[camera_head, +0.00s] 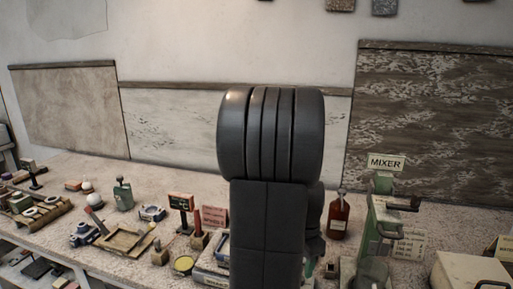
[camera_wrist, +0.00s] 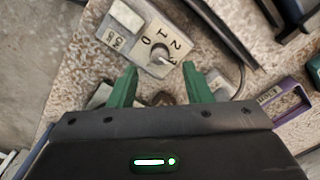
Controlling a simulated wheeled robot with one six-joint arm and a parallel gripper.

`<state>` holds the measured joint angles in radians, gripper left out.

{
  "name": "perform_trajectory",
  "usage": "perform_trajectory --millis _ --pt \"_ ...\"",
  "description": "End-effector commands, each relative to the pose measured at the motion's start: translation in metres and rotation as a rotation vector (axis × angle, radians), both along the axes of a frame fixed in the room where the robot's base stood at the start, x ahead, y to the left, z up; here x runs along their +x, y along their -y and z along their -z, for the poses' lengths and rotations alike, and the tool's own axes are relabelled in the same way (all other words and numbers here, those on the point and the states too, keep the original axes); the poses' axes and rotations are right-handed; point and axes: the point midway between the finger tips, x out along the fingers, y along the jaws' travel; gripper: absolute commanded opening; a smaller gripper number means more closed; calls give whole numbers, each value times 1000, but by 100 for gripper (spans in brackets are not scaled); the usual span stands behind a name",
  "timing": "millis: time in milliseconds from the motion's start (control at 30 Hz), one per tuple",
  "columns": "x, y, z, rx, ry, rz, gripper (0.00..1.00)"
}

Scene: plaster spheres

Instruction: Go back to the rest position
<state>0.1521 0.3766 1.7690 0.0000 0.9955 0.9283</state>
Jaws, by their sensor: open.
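My gripper (camera_wrist: 160,86) shows in the wrist view with its two green fingers spread apart and nothing between them. It is above the speckled bench top (camera_wrist: 90,75). Beyond the fingertips lies a pale switch box with a dial marked 0, 1, 2, 3 (camera_wrist: 158,40). In the head view my dark arm stands upright in the middle and hides part of the bench. My gripper cannot be made out there.
The bench holds a mixer (camera_head: 383,215), a reddish-brown bottle (camera_head: 339,216), a wooden tray (camera_head: 127,238), a green device (camera_head: 123,194) and white spheres (camera_head: 88,186) at the left. In the wrist view, a purple frame (camera_wrist: 288,98) lies at the right.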

Motion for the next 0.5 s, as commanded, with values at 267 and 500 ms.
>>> perform_trajectory --millis 267,500 --pt "1 0 -59 -1 6 0 45" --pt "-1 0 -76 1 -6 0 45"
